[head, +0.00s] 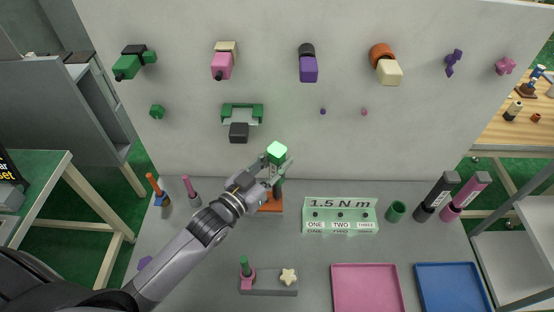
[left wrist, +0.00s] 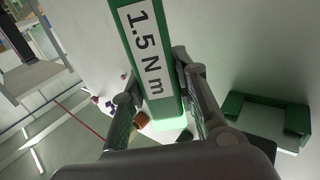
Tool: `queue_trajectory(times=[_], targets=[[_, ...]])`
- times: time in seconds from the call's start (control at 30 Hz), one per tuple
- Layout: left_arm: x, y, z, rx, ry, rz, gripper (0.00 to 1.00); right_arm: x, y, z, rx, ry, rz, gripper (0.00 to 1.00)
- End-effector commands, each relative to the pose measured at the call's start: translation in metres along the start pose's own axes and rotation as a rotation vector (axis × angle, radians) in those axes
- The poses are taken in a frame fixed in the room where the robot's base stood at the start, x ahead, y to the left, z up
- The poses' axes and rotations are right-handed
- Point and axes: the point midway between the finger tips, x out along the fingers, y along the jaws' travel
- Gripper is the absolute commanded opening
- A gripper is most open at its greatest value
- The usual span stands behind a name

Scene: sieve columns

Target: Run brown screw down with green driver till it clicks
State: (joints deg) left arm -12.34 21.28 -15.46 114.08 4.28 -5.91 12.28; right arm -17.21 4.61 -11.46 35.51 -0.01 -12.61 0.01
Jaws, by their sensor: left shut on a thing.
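My left gripper (head: 278,172) is shut on the green driver (head: 277,153), whose top end glows bright green. The driver stands upright over a brown-orange block (head: 268,208) on the table. In the left wrist view the green driver (left wrist: 150,40) lies between the fingers of the left gripper (left wrist: 160,115), with a white "1.5 N m" label facing the camera. The driver's lower end and any brown screw under it are hidden behind the gripper and arm, so I cannot tell whether they touch. My right gripper is not in view.
A green bracket (head: 242,106) is on the wall behind. A green "1.5 N m" stand (head: 340,202) is to the right, near a green cup (head: 396,211). A grey block (head: 282,291) with a green-topped peg and a star is in front. Pink (head: 366,270) and blue (head: 452,268) trays are front right.

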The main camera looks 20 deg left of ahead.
Motion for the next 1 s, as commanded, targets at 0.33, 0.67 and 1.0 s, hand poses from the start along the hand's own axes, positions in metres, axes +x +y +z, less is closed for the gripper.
queue_trajectory(times=[0.33, 0.67, 1.0], targets=[[-0.0001, 0.0003, -0.0014, 0.0, 0.003, 0.001, 0.0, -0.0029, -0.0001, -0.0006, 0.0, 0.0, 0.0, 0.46], [0.0, 0.0003, -0.0025, 0.0, 0.004, 0.001, 0.0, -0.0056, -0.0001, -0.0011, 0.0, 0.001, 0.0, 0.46], [0.0, 0.0004, -0.0016, -0.001, 0.004, 0.001, 0.0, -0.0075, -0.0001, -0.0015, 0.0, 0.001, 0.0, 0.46]])
